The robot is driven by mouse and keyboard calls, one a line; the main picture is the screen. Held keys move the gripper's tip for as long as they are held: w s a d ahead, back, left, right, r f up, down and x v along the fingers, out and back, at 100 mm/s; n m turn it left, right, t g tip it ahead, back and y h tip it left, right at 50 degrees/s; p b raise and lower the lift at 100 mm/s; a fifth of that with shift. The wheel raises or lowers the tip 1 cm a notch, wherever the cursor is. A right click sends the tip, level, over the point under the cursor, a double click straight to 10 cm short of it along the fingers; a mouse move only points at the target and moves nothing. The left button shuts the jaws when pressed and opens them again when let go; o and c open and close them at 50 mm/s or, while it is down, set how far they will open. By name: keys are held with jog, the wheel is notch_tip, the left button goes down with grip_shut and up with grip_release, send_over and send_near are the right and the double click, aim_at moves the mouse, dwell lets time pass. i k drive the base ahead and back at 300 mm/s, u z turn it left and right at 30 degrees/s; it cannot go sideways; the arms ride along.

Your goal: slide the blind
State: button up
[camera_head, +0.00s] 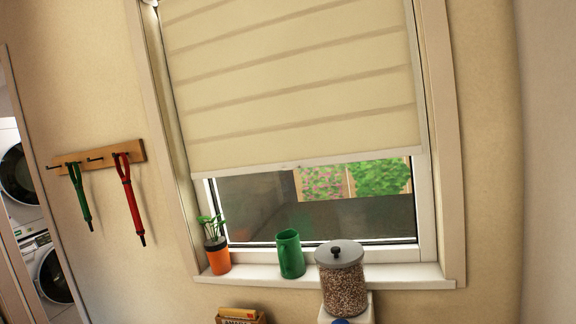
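A cream blind (290,80) with horizontal folds hangs in the window. It covers the upper part of the window, and its light bottom bar (300,164) sits above a strip of uncovered glass. The bar looks slightly tilted in the picture, as does the whole window. My gripper is not visible in this view, so its state and its distance from the blind are hidden.
On the sill (400,276) stand an orange pot with a plant (217,256) and a green cup (290,254). A lidded jar (342,280) stands in front. Red (128,195) and green (80,194) straps hang from a wall rack (100,157). Stacked washers (45,270) show at left.

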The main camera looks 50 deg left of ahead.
aim_at(394, 131)
jog(key=u, duration=0.5)
jog(key=i, duration=1.55)
jog(key=u, duration=0.6)
